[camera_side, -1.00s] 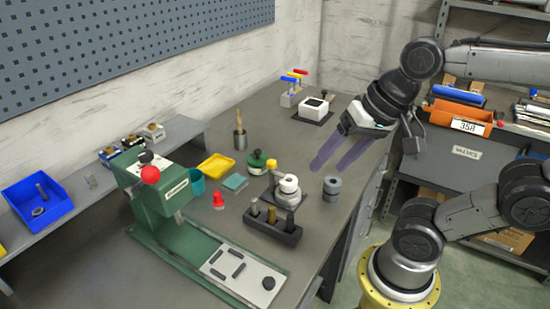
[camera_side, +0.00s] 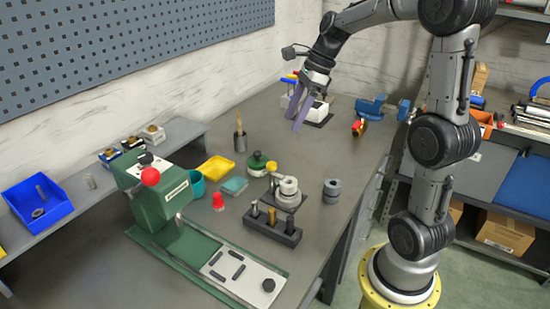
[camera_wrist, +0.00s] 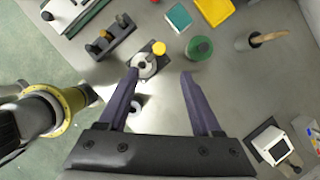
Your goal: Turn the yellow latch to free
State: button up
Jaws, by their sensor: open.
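The yellow latch knob (camera_side: 271,167) stands at the edge of a round metal fixture (camera_side: 289,188) on the grey bench. In the wrist view the yellow knob (camera_wrist: 159,48) is at the upper right of the fixture's ring (camera_wrist: 144,67). My gripper (camera_side: 294,120) is open and empty, high above the bench and behind the fixture in the side view. In the wrist view the open fingertips (camera_wrist: 159,74) point towards the fixture, with the knob beyond and between them. The fingers touch nothing that I can see.
A dark block with upright pins (camera_side: 272,224) stands in front of the fixture, and a grey cylinder (camera_side: 331,190) stands to its right. A green round pot (camera_side: 257,164) is close behind the knob. A green press (camera_side: 162,205) fills the left front.

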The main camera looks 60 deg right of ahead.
aim_at(272, 164)
jog(key=x, duration=1.3)
jog(key=shift+a, duration=0.1)
jog(key=shift+c, duration=0.3)
grip_shut()
